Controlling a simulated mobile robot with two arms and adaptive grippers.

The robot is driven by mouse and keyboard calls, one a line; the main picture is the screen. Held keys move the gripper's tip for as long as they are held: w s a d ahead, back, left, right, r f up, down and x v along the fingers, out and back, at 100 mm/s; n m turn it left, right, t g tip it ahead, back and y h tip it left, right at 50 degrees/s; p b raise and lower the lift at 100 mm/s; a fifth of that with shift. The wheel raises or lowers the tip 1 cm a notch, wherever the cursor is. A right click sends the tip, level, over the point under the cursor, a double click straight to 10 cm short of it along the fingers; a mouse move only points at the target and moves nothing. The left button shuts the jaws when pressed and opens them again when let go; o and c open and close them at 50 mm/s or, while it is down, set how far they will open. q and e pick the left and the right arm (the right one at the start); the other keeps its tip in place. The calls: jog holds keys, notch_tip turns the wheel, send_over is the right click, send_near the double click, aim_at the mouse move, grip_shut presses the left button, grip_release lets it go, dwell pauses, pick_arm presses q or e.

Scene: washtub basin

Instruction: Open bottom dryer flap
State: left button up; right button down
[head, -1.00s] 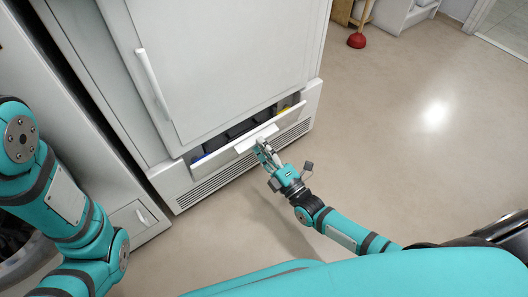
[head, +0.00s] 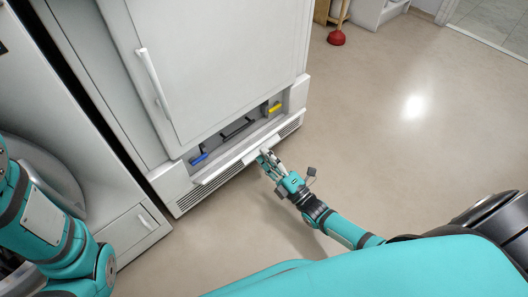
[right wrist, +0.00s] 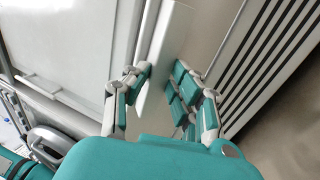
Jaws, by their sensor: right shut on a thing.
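The white dryer (head: 212,75) stands at the upper left in the head view. Its bottom flap (head: 215,175) is tipped outward and down, baring a dark recess (head: 236,128) with a blue part (head: 198,158) and a yellow part (head: 274,108) inside. My right gripper (head: 266,158) is at the flap's front edge, shut on its white handle (head: 250,157). In the right wrist view, the green-padded fingers of my right gripper (right wrist: 160,88) straddle the flap's white handle plate (right wrist: 166,45). My left arm shows at the left edge; its gripper is out of view.
The dryer's vent grille (head: 200,194) lies below the flap. A white washing machine (head: 75,110) stands left of the dryer. A red plunger (head: 336,38) stands farther back. The floor (head: 400,150) to the right is clear.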

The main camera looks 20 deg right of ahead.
notch_tip(320, 180, down, 5)
jog(key=shift+r+b, duration=0.1)
jog(key=shift+b, duration=0.6)
jog(key=c, duration=2)
grip_release()
jog(key=shift+a+r, duration=0.1)
jog(key=shift+c, duration=0.2)
jog(key=o, duration=1)
jog(key=shift+o, duration=0.4)
jog(key=shift+w+a+g, duration=0.15)
jog(key=shift+g, duration=0.15)
jog(key=shift+c, duration=0.7)
